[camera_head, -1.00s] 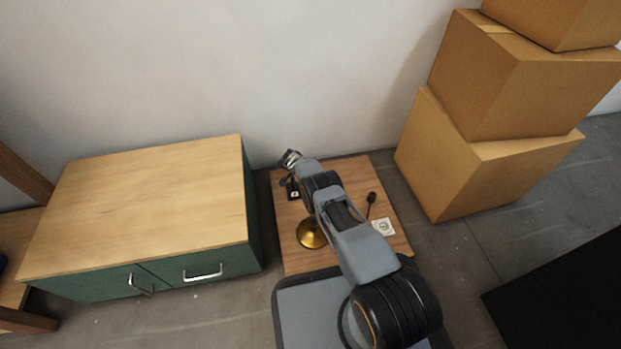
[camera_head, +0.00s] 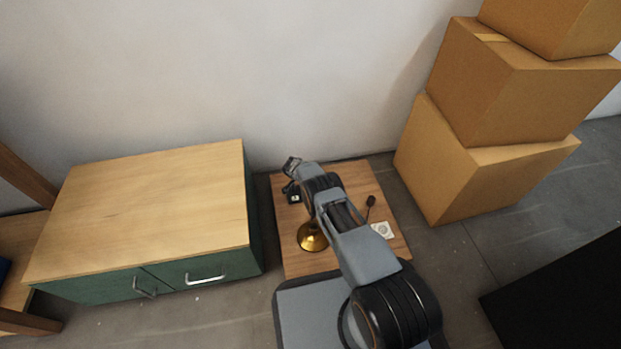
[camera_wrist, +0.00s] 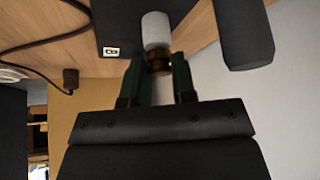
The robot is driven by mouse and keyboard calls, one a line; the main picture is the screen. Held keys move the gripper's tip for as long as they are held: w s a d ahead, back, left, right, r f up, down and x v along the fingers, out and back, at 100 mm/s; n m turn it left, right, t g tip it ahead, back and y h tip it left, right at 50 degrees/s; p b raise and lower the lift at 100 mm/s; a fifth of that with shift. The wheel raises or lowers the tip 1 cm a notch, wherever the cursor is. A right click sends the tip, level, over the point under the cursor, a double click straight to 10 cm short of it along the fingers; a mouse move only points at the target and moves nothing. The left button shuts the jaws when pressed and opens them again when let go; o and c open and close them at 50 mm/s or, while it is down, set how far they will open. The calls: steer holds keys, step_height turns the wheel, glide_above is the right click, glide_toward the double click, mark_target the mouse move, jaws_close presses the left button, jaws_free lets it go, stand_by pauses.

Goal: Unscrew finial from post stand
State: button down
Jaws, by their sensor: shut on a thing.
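In the head view a round brass base (camera_head: 312,238), apparently of the post stand, is on the wooden table. My arm crosses over and hides most of what is above it. The fingers are hidden in the head view.
A black box with a white socket (camera_head: 294,198) sits on the wooden table (camera_head: 355,177). A dark plug (camera_head: 371,201) and a white plate (camera_head: 382,231) lie at the right. A green cabinet (camera_head: 150,205) stands left, cardboard boxes (camera_head: 480,160) right, a wall behind.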

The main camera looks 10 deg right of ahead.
steer(key=shift+n+t, duration=0.3)
steer(key=shift+n, duration=0.2)
steer(key=shift+r+p, duration=1.1)
steer(key=shift+r, duration=0.65)
